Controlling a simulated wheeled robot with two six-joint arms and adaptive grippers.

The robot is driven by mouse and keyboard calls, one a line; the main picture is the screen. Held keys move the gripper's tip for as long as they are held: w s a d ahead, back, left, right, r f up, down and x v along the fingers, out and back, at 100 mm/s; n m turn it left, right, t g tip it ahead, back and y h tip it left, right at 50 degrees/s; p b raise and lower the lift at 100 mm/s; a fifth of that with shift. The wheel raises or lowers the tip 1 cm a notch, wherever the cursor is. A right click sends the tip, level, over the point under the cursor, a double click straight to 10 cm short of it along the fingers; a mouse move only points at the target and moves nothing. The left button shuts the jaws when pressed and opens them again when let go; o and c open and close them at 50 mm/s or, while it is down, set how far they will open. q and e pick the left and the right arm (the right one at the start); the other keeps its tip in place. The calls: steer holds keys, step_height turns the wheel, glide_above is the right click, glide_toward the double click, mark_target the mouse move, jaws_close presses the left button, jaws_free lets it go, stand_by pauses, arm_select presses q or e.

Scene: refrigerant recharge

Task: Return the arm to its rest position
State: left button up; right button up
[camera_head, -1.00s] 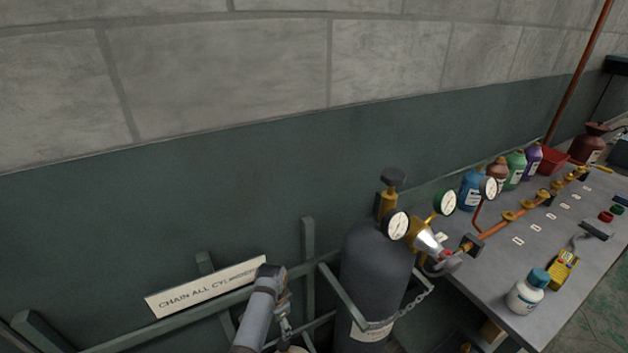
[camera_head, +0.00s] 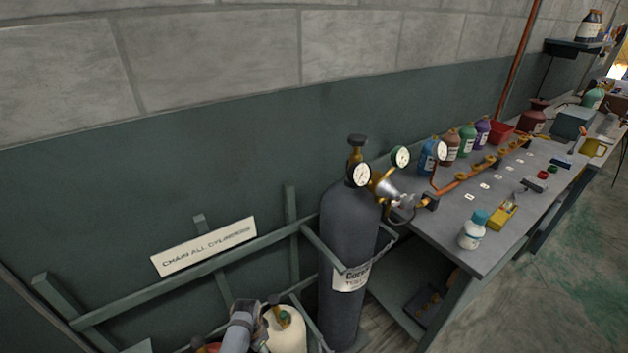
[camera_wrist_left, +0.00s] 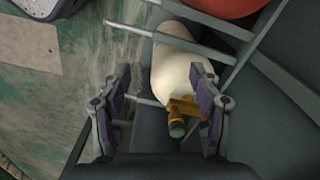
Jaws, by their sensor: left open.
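In the left wrist view my left gripper (camera_wrist_left: 162,85) is open, its two fingers spread apart with nothing held between them. A cream cylinder (camera_wrist_left: 172,65) with a brass valve and green knob lies in view beyond and between the fingers; I cannot tell the exact gap. In the head view part of my left arm (camera_head: 240,328) shows at the bottom edge, beside the same cream cylinder (camera_head: 288,335). My left fingers are not clear there. My right gripper is not in view.
Open floor (camera_head: 570,280) lies right of the bench.

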arm_select(q)
steer(key=s+a+f+n, duration=0.2)
steer(key=s+a+f, duration=0.1)
steer(key=s+f, duration=0.55)
steer(key=s+a+f+n, duration=0.2)
steer(key=s+f, duration=0.6)
steer(key=s, duration=0.2)
steer(key=s+a+f+n, duration=0.1)
steer(key=s+a+f, duration=0.1)
steer(key=s, duration=0.7)
steer(key=s+a+f+n+t, duration=0.1)
steer(key=s+a, duration=0.3)
steer(key=s, duration=0.5)
steer(key=shift+f+n+y, duration=0.4)
steer(key=shift+f+n, duration=0.3)
steer(key=shift+f, duration=0.2)
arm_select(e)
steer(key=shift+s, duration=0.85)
